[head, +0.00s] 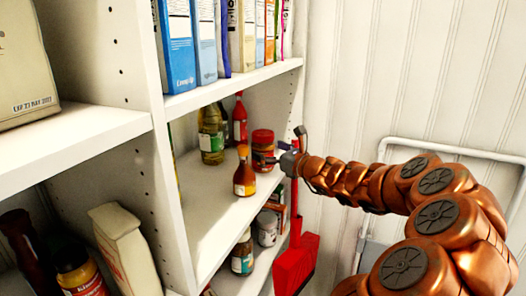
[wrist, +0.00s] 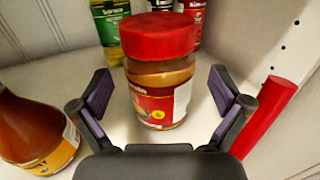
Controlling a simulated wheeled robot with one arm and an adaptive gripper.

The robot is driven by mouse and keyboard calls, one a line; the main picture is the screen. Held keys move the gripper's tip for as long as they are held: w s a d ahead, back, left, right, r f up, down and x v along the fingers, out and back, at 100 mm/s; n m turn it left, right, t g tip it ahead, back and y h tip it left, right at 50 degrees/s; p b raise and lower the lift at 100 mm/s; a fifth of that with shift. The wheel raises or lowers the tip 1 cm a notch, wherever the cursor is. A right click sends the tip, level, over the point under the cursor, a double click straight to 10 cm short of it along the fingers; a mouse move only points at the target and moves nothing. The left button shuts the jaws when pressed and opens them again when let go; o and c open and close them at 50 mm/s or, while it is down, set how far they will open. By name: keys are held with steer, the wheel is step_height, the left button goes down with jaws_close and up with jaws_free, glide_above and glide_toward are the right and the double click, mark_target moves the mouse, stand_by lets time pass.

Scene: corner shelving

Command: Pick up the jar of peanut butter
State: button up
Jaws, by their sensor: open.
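The jar of peanut butter (wrist: 160,75) has a red lid and a red and yellow label. It stands upright on the white shelf, in the middle of the wrist view. In the head view the jar (head: 262,140) stands near the shelf's right end, partly hidden by my gripper. My gripper (wrist: 163,92) is open, with one purple-padded finger on each side of the jar. Gaps show between the pads and the jar, mostly at the right. In the head view my gripper (head: 285,160) reaches in from the right.
An orange-brown sauce bottle (head: 244,175) stands just left of the jar. A green-labelled bottle (wrist: 110,28) and a red bottle (head: 239,120) stand behind it. A red handle (wrist: 272,112) is close to the right finger. Boxes (head: 205,40) fill the shelf above.

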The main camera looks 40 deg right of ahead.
steer(key=shift+w+a, duration=0.2)
steer(key=shift+w, duration=1)
steer(key=shift+r, duration=0.1)
steer(key=c, duration=1.8)
